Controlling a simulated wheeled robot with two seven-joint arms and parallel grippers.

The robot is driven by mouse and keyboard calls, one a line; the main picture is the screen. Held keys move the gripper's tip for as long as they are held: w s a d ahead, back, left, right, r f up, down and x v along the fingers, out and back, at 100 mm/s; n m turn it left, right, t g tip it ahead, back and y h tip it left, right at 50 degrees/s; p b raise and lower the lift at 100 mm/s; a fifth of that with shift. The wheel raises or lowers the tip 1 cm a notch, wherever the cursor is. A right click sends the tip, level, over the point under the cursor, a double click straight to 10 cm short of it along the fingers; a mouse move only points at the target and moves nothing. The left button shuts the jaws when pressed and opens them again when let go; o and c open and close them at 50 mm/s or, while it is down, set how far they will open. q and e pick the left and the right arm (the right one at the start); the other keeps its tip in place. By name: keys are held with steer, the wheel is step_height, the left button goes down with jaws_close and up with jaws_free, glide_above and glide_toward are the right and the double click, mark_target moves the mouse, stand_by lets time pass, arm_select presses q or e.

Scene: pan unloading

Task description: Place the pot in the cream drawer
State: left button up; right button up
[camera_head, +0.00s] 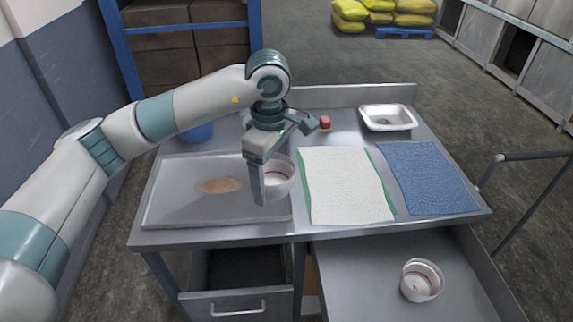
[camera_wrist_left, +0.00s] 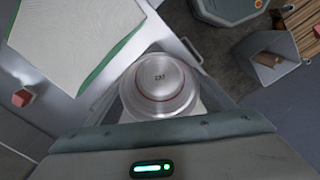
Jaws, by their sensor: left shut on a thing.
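A white pot (camera_head: 284,178) with a red line around its inside is at the right end of the grey tray in the head view. My left gripper (camera_head: 264,182) reaches down at its left side and is shut on it; one finger hides part of it. The pot (camera_wrist_left: 160,84) fills the middle of the left wrist view, seen from above. Two open drawers show below the counter: a grey one with a dark inside (camera_head: 240,268) and a wide grey one (camera_head: 365,262) at right. No drawer looks clearly cream. My right gripper is not in view.
A similar white pot (camera_head: 421,281) stands in the wide drawer, with bare floor to its left. On the counter are a grey tray (camera_head: 165,205), a white cloth (camera_head: 345,185), a blue cloth (camera_head: 428,178), a red block (camera_head: 325,122) and a white dish (camera_head: 388,117).

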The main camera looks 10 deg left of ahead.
arm_select(q)
steer(key=s+a+f+m, duration=0.5)
steer(key=s+a+m, duration=0.2)
steer(key=s+m, duration=0.4)
steer(key=m, duration=0.3)
steer(key=shift+s+a+f, duration=0.15)
steer(key=shift+s+a, duration=0.2)
steer(key=shift+s, duration=0.05)
steer(key=shift+d, duration=0.1)
